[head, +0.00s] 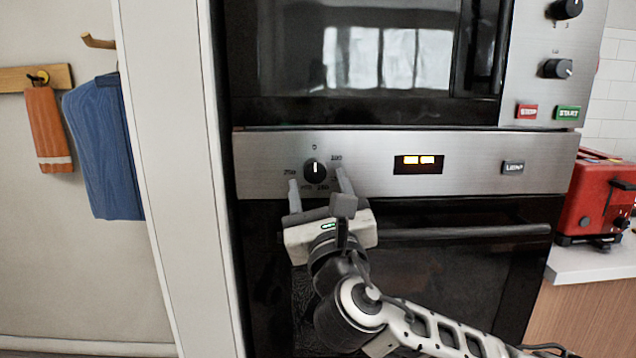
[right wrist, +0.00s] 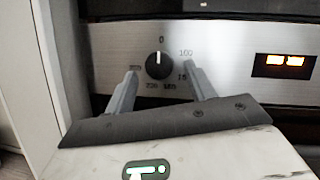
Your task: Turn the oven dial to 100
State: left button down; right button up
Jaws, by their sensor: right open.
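The oven dial (head: 315,168) is a round black knob with a white pointer line on the oven's silver control panel (head: 470,150). In the right wrist view the dial (right wrist: 159,65) has its pointer upright, at the 0 mark. The 100 mark (right wrist: 186,52) is printed to the upper right of the dial. My right gripper (head: 317,184) is open and empty just below the dial. In the right wrist view its fingers (right wrist: 161,76) stand to the lower left and lower right of the knob; I cannot tell the remaining depth. My left gripper is not in view.
A lit display (head: 418,165) and a lamp button (head: 513,168) are right of the dial. The oven door handle (head: 460,232) runs below the panel. A microwave (head: 380,60) is above. A red toaster (head: 597,200) stands at right, and a white wall panel (head: 170,150) borders the left.

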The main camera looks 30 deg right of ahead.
jog(key=shift+w+d+r, duration=0.25)
jog(key=shift+w+r, duration=0.05)
jog(key=shift+w, duration=0.25)
jog(key=c, duration=1)
jog(key=shift+f+m, duration=0.1)
jog(key=shift+m, duration=0.3)
jog(key=m+h, duration=0.1)
jog(key=m, duration=0.1)
jog(key=m+h, duration=0.1)
jog(key=shift+w+a+m+g, duration=0.15)
jog(key=shift+m+g, duration=0.25)
jog(key=m+g+h, duration=0.1)
jog(key=m+h, duration=0.1)
jog(key=m, duration=0.2)
jog(key=shift+a, duration=0.15)
jog(key=m+g+h, duration=0.1)
jog(key=m+g, duration=0.1)
jog(key=m, duration=0.2)
jog(key=m+g+h, duration=0.1)
jog(key=m+g, duration=0.1)
jog(key=m, duration=0.2)
jog(key=shift+w+a+r+m, duration=0.2)
jog(key=shift+m, duration=0.1)
